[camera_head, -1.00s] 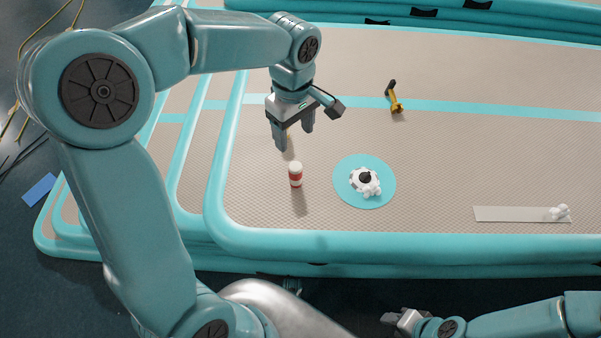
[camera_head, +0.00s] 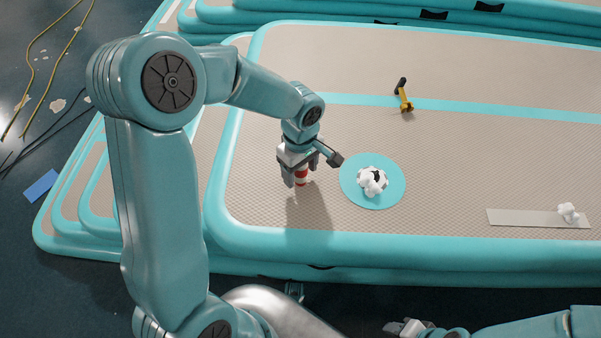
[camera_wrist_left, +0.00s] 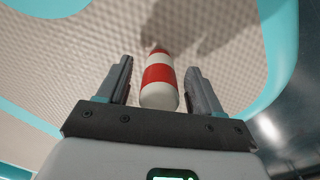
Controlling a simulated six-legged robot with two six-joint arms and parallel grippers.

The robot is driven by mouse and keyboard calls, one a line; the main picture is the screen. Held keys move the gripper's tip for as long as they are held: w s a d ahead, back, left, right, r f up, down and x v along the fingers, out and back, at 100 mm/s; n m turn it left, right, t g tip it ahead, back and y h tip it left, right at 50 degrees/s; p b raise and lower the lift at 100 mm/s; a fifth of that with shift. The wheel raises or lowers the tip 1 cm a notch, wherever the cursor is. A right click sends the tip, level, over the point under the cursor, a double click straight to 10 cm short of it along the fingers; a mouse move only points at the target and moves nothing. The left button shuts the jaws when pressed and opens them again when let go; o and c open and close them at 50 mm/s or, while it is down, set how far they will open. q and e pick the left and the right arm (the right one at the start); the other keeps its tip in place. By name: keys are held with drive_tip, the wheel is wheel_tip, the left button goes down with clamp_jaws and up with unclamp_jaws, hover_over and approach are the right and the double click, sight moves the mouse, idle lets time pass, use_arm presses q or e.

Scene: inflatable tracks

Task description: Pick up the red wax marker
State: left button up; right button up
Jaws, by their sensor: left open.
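The red wax marker (camera_wrist_left: 159,74) is a red and white banded cylinder. It stands upright on the beige mat of the inflatable track. My left gripper (camera_head: 296,180) is down around it, one finger on each side. In the head view the marker (camera_head: 302,176) shows between the fingers, its top hidden by the gripper. In the left wrist view my left gripper (camera_wrist_left: 160,84) is open, with a gap between each finger and the marker. My right gripper (camera_head: 405,326) is at the bottom edge, apart from the track; its jaws are too small to read.
A black and white ball (camera_head: 372,181) sits on a turquoise disc (camera_head: 350,194) right of the marker. A yellow and black tool (camera_head: 404,98) lies farther back. A pale strip (camera_head: 520,218) with a small white object (camera_head: 568,212) is at the right. The raised turquoise track edge (camera_head: 330,243) runs in front.

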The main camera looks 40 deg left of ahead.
use_arm(q)
drive_tip(key=shift+c, duration=0.3)
drive_tip(key=c, duration=1.1)
